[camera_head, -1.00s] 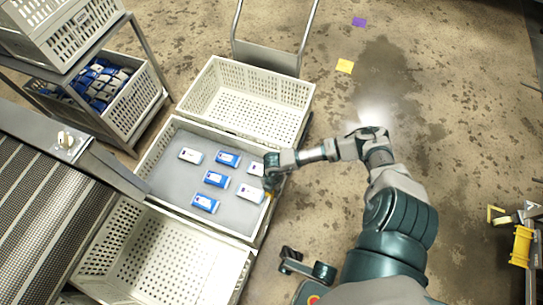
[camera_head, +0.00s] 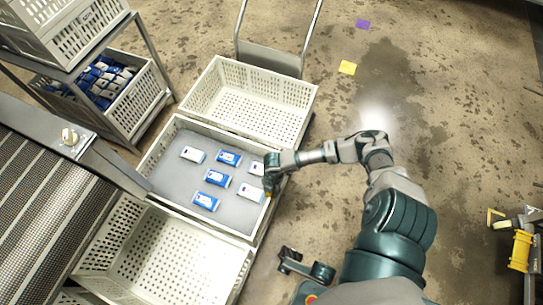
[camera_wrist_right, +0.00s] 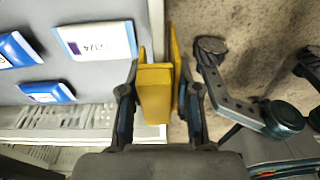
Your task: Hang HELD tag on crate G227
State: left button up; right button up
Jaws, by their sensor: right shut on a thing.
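A white crate (camera_head: 155,160) holds several blue-and-white packs on a grey sheet; they also show in the wrist view (camera_wrist_right: 96,40). I cannot read a crate number. My right gripper (camera_head: 270,180) is at this crate's right wall. In the wrist view the right gripper (camera_wrist_right: 160,95) is shut on a yellow tag (camera_wrist_right: 155,88), which sits at the crate's rim (camera_wrist_right: 157,30). A yellow strip shows on the rim's outer side, so the tag appears to straddle it. I cannot tell whether it rests on the rim. The tag's writing is not visible. My left gripper is not in view.
Empty white crates stand behind (camera_head: 290,95) and in front (camera_head: 160,250). A conveyor (camera_head: 45,190) is at left, with a rack of crates (camera_head: 145,95) behind it. A trolley handle (camera_head: 270,58) rises at the back. Open floor lies right of the crates.

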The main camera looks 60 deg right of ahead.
jog(key=shift+f+b, duration=0.4)
jog(key=shift+f, duration=1)
jog(key=o, duration=1)
jog(key=shift+r, duration=0.35)
jog(key=r, duration=0.3)
jog(key=d+r, duration=0.1)
jog(key=r, duration=0.7)
jog(key=shift+w+d, duration=0.2)
jog(key=shift+w, duration=0.05)
